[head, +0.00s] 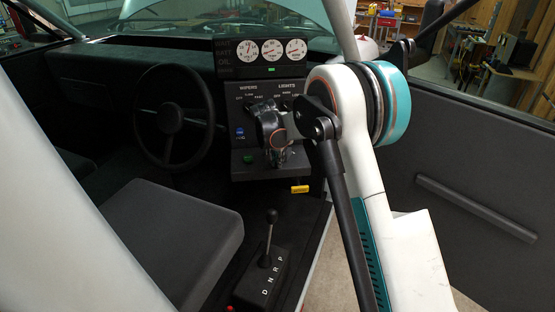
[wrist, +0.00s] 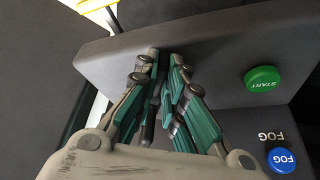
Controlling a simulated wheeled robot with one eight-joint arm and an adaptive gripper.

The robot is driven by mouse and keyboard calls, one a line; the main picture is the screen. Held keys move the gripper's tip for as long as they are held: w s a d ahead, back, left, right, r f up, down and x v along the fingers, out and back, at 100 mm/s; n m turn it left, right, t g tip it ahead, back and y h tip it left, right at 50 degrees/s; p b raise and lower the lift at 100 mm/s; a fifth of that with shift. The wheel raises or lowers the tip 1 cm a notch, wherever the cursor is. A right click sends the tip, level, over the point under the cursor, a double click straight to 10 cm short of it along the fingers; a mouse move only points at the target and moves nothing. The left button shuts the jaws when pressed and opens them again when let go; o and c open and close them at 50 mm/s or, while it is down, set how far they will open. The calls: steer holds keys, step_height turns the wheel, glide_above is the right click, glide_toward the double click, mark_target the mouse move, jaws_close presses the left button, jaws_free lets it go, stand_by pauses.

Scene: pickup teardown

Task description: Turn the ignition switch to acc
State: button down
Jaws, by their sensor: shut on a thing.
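My gripper (head: 277,158) is at the lower dash console, to the right of the green START button (head: 248,158) in the head view. In the wrist view its green-sided fingers (wrist: 165,60) are close together with a narrow gap, their tips against the dark console ledge. They are shut on the ignition switch, which the fingers hide; its position and marks cannot be read. The START button (wrist: 262,79) shows to the right of the fingers in the wrist view.
A blue FOG button (wrist: 281,160) is at the lower right in the wrist view. A yellow tag (head: 300,188) shows below the console. The steering wheel (head: 173,116) is to the left, the gear selector (head: 265,262) below, and the door panel (head: 470,195) to the right.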

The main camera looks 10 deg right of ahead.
steer(key=c, duration=1.7)
jaws_free()
steer(key=v, duration=1.2)
steer(key=shift+r, duration=0.1)
